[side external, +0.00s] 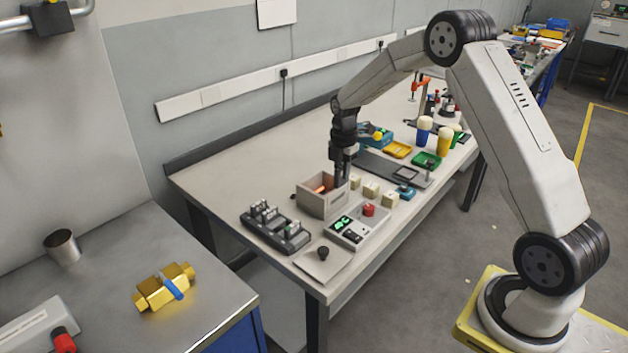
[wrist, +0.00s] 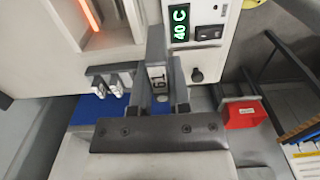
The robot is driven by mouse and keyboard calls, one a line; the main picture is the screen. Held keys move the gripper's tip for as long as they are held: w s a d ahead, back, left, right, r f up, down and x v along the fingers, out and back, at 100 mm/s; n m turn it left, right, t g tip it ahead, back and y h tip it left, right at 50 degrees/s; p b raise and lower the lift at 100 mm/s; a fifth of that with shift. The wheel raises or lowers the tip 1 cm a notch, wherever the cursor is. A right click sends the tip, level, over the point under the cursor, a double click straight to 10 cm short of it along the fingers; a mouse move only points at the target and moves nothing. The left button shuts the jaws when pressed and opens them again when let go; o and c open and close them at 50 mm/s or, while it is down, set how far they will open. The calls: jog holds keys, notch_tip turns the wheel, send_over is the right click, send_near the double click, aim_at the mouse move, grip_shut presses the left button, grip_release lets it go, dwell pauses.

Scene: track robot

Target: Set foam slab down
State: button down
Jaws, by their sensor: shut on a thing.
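My gripper (side external: 342,178) points down at the right side of a small open grey box (side external: 318,203) on the bench. In the wrist view my gripper (wrist: 160,98) is shut on a narrow grey piece (wrist: 157,52), taken as the foam slab, with a white label that reads like 61. Its lower end and what lies under it are hidden, so I cannot tell if it touches anything. The box has an orange glowing bar inside, which also shows in the wrist view (wrist: 90,14).
A control unit (side external: 357,224) with a green display and red button stands before the box. A black rack (side external: 275,231) is left of it, and a plate with a black knob (side external: 322,262) is at the front corner. Pale cubes (side external: 371,189), cups and trays crowd the right.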

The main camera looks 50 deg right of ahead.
jog(key=w, duration=0.1)
jog(key=w+f, duration=0.1)
jog(key=w+d, duration=0.1)
jog(key=shift+w+f, duration=0.35)
jog(key=shift+f, duration=0.05)
jog(key=w+f, duration=0.1)
jog(key=f, duration=0.1)
jog(key=w+d+f, duration=0.1)
jog(key=w+f, duration=0.1)
jog(key=shift+w+d+f, duration=0.15)
jog(key=shift+w+f, duration=0.45)
jog(key=shift+f, duration=0.05)
jog(key=shift+w+f, duration=0.15)
jog(key=shift+f, duration=1.6)
jog(key=shift+f, duration=0.1)
jog(key=c, duration=0.6)
grip_release()
